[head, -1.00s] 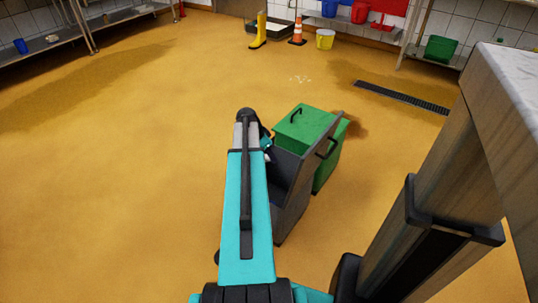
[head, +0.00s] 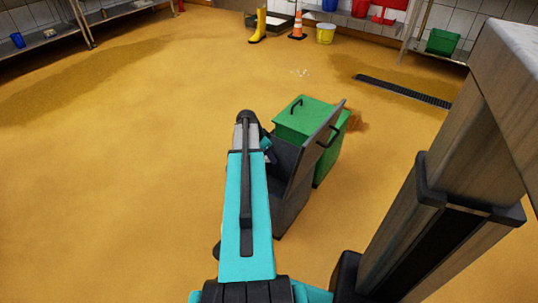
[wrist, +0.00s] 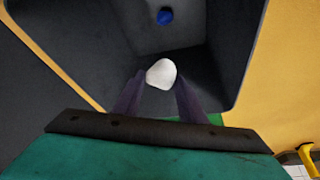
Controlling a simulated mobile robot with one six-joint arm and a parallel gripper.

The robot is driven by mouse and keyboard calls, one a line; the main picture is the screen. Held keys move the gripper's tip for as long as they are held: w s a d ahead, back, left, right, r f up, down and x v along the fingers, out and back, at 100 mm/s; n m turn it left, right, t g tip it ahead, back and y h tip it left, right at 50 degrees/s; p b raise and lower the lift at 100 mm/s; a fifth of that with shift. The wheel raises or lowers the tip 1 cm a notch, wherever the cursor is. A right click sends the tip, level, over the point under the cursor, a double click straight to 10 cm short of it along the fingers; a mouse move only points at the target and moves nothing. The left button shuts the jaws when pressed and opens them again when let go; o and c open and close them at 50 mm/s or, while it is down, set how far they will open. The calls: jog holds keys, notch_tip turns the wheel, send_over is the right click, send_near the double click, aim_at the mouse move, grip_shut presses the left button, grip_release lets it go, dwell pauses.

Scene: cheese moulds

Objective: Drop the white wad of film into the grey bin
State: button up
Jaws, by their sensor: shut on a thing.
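The white wad of film (wrist: 161,71) is a small rounded lump between the fingertips of my gripper (wrist: 160,80) in the wrist view. My gripper is shut on it. The wad shows against the dark inside of the grey bin (head: 288,208), whose walls (wrist: 90,50) surround it in the wrist view. How far it is above the bin floor I cannot tell. In the head view the bin's grey lid (head: 318,147) stands raised on the right side. My arm hides the wad and most of my gripper there.
A small blue thing (wrist: 165,16) lies inside the grey bin. A green bin (head: 300,119) with its lid shut stands close behind. A steel post (head: 450,190) rises at the right. A floor drain (head: 403,91) lies farther back. The floor at left is clear.

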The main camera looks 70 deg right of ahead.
jog(key=o, duration=1.1)
jog(key=p+v, duration=0.3)
jog(key=v, duration=1)
jog(key=shift+w+a+r+p, duration=0.1)
jog(key=shift+w+r+p, duration=0.05)
jog(key=shift+r+p, duration=0.2)
